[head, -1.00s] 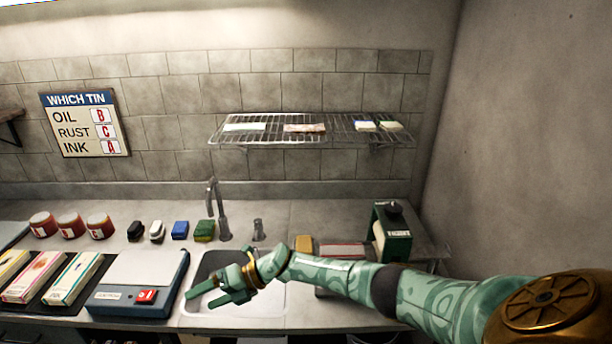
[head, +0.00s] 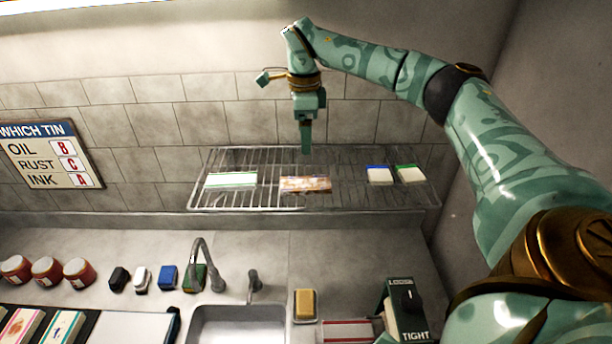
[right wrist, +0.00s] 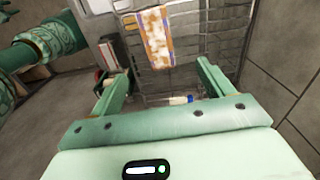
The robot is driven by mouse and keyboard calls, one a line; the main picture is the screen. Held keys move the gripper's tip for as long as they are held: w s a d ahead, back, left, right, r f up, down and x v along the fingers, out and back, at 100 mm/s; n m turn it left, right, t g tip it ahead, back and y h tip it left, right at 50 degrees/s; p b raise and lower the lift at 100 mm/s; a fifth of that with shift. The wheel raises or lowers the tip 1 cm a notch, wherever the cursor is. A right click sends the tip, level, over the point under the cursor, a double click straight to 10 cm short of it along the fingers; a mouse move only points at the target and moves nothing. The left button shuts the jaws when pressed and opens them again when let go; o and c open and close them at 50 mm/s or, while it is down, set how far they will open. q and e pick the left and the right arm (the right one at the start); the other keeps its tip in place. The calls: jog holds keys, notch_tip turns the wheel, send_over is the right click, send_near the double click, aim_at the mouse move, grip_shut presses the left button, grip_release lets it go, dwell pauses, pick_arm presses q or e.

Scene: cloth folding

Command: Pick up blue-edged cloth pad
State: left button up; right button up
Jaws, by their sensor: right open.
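The blue-edged cloth pad (head: 379,176) is a small white pad with a blue edge. It lies on the wire rack shelf (head: 350,202) on the wall, right of its middle. A small white thing with a blue end (right wrist: 180,100), which looks like this pad, shows in the right wrist view just beyond my gripper's palm. My right gripper (head: 306,150) points down above the rack, to the left of the pad and apart from it. In the right wrist view its fingers (right wrist: 160,72) are spread with nothing held. My left gripper is out of view.
On the rack, a green-edged white pad (head: 410,174) lies close right of the blue-edged one. A brown-stained cloth (head: 305,184) and a green-striped white cloth (head: 231,180) lie further left. A sink (head: 237,328) and a tap (head: 205,262) are below.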

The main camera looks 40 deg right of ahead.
send_over(303, 183)
jog(key=f, duration=0.7)
jog(key=shift+w+d+f, duration=0.15)
jog(key=shift+d+f, duration=0.05)
jog(key=shift+d, duration=0.1)
jog(key=shift+f, duration=0.3)
jog(key=shift+f+p, duration=0.35)
jog(key=f, duration=0.2)
jog(key=f+p, duration=0.1)
jog(key=shift+s+a+f, duration=0.25)
jog(key=shift+a+f, duration=0.05)
jog(key=shift+f, duration=0.05)
jog(key=shift+w+d+f, duration=0.1)
jog(key=shift+f, duration=0.35)
jog(key=c, duration=1.1)
